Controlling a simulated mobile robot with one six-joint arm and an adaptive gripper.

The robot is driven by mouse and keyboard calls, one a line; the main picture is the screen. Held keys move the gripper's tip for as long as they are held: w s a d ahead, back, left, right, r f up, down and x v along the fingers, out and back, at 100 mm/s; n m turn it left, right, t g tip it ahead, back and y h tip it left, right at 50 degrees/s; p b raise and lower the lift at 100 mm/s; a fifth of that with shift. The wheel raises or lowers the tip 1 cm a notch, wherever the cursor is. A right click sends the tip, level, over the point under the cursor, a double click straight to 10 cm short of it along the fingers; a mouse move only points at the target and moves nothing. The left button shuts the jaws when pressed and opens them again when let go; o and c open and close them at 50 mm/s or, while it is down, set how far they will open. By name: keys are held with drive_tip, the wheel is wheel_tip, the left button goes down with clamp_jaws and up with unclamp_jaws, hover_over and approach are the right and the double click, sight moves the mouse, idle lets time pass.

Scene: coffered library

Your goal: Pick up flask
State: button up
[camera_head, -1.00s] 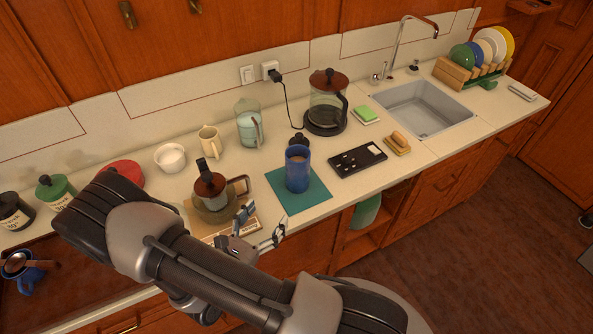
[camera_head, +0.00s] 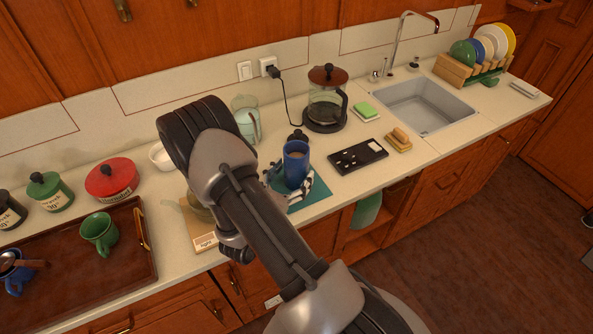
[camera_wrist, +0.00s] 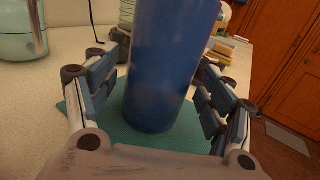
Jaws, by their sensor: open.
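The blue flask (camera_head: 296,163) stands upright on a teal mat (camera_head: 312,194) near the counter's front edge. My gripper (camera_head: 290,184) is open, with a finger on each side of the flask. In the wrist view the flask (camera_wrist: 170,65) stands between the open fingers of my gripper (camera_wrist: 160,100). A gap shows on each side, so the fingers do not appear to grip it. The flask's top is cut off in the wrist view.
A black panel (camera_head: 358,156) and a sponge (camera_head: 398,138) lie right of the mat. A glass coffee maker (camera_head: 326,103) and a glass jug (camera_head: 245,122) stand behind. My arm hides part of the counter on the left. A brown tray (camera_head: 70,283) holds mugs.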

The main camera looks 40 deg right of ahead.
drive_tip(key=shift+x, duration=0.85)
drive_tip(key=shift+c, duration=0.2)
drive_tip(key=c, duration=1.3)
drive_tip(key=shift+r, duration=0.2)
drive_tip(key=shift+r+p, duration=3.15)
drive_tip(key=shift+r, duration=6.65)
